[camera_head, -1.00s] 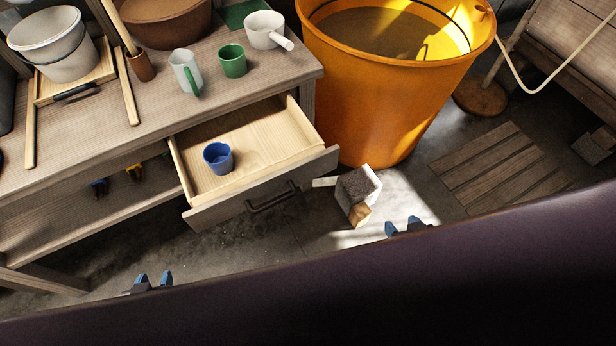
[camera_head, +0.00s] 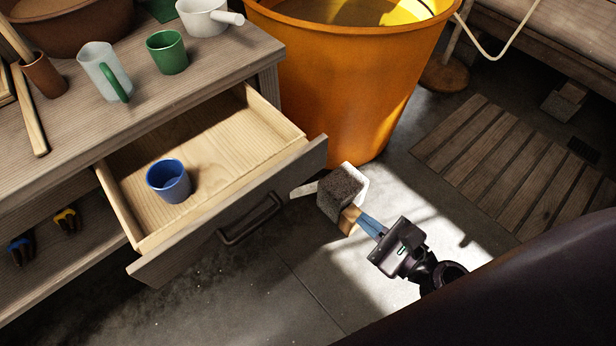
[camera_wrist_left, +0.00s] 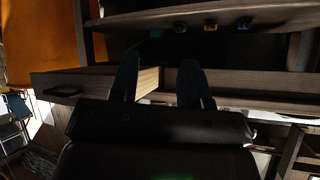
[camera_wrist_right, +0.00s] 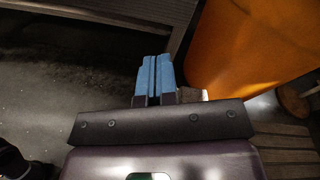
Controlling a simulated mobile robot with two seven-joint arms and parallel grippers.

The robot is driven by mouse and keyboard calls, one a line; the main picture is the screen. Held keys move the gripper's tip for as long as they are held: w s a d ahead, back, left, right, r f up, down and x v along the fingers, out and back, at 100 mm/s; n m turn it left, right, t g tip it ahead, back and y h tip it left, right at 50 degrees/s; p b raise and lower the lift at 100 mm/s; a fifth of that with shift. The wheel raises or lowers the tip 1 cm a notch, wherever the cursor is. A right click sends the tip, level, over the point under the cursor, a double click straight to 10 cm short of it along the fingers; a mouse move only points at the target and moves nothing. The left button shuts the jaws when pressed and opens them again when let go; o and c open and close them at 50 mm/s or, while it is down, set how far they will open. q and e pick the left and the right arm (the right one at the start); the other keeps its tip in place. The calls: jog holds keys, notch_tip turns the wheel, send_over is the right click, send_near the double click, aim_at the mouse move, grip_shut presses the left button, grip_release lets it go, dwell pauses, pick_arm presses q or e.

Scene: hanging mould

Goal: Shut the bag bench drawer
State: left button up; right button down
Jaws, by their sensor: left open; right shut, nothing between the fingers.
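The bag bench drawer (camera_head: 210,230) stands pulled out in the head view, with a dark handle (camera_head: 250,218) on its front. A blue cup (camera_head: 170,182) stands inside it. My right gripper (camera_head: 368,224) is shut and empty, to the right of the drawer and apart from its front. In the right wrist view its blue fingers (camera_wrist_right: 155,76) are together. My left gripper is out of the head view; in the left wrist view its dark fingers (camera_wrist_left: 158,85) are spread and empty. The drawer front and handle (camera_wrist_left: 62,93) show there beyond the fingers.
A large orange tub (camera_head: 340,90) stands behind. Cups and a white dipper (camera_head: 205,18) stand on the bench top (camera_head: 140,115). A slatted mat (camera_head: 510,165) lies right.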

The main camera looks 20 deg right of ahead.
jog(key=f+m+t+b, duration=0.1)
jog(key=m, duration=0.3)
send_near(308, 168)
jog(key=shift+m, duration=0.4)
jog(key=p+x, duration=0.2)
jog(key=x, duration=0.4)
jog(key=shift+w+a, duration=0.15)
jog(key=shift+w, duration=0.15)
pick_arm(q)
jog(key=shift+s+a+f, duration=0.25)
jog(key=shift+s+f, duration=0.1)
jog(key=shift+s, duration=0.2)
pick_arm(e)
jog(key=shift+w+a+f, duration=0.1)
jog(key=shift+w, duration=0.35)
